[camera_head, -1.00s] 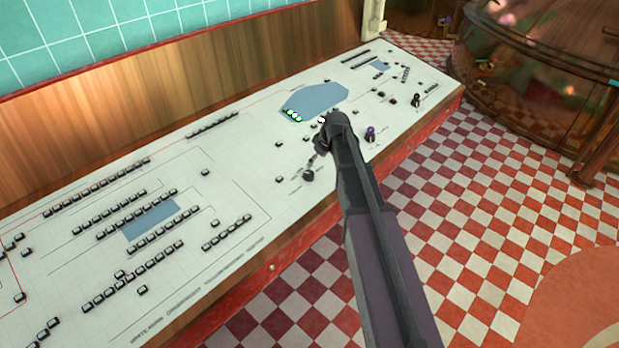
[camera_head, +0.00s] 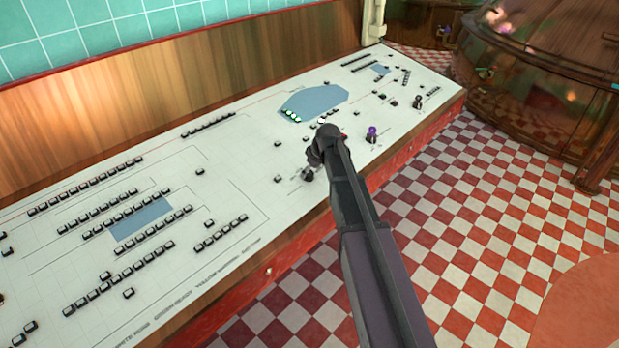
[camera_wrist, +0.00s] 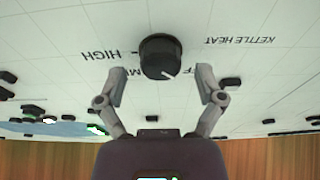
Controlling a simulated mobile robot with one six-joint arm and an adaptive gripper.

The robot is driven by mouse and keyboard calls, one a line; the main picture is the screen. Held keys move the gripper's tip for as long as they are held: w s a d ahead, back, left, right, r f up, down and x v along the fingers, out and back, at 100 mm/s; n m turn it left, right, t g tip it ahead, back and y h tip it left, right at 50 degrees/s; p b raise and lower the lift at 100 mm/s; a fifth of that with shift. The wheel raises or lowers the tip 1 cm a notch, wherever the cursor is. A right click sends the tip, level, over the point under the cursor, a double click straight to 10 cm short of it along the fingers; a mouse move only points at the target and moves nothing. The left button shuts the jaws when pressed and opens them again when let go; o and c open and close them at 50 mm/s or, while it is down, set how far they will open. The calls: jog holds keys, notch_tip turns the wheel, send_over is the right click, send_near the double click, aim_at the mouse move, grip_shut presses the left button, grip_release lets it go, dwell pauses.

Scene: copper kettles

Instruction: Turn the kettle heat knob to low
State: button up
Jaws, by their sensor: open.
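The kettle heat knob (camera_wrist: 160,57) is black and round with a white pointer mark. In the wrist view it sits at upper middle, beside upside-down lettering reading KETTLE HEAT and HIGH; other labels are partly hidden. Its pointer slants to the picture's lower right, near the partly covered label ending in FF. My gripper (camera_wrist: 161,84) is open, its two grey fingers spread to either side below the knob in the picture, with no clear contact. In the head view my gripper (camera_head: 312,163) is over the console's front, where a dark knob (camera_head: 307,175) shows beside it.
The white console (camera_head: 240,165) carries several rows of black buttons, blue displays and green lights (camera_head: 291,116). A purple-topped knob (camera_head: 372,133) and another dark knob (camera_head: 417,102) stand to the right. A wooden backboard (camera_head: 150,95) rises behind. Checkered floor (camera_head: 480,220) lies in front; a copper vessel (camera_head: 550,80) stands far right.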

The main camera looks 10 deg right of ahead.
jog(key=shift+w+a+f+b, duration=0.15)
jog(key=shift+f+b, duration=0.15)
jog(key=shift+f, duration=0.2)
jog(key=c, duration=1.2)
